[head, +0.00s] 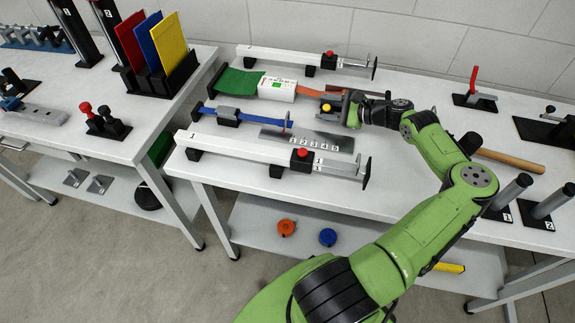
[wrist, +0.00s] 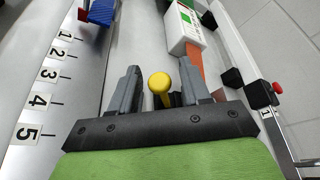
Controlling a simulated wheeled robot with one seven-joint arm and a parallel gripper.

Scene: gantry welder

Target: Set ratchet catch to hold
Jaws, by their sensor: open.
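A small yellow ball knob (wrist: 159,82) stands between the two fingers of my gripper (wrist: 159,68) in the wrist view. The fingers are apart, one on each side of the knob, with gaps visible. In the head view the knob (head: 326,107) is by the tip of my gripper (head: 335,106), over the middle of the bench. What the knob is mounted on is mostly hidden by my gripper. No part is labelled as the ratchet catch, so I cannot tell for certain that this knob belongs to it.
Two white rails with red knobs, front (head: 240,144) and back (head: 280,57), flank my gripper. A white box (head: 277,89) lies between them, left of the gripper. A numbered plate (head: 335,141) is in front. A red lever (head: 474,80) and wooden handle (head: 510,160) are right.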

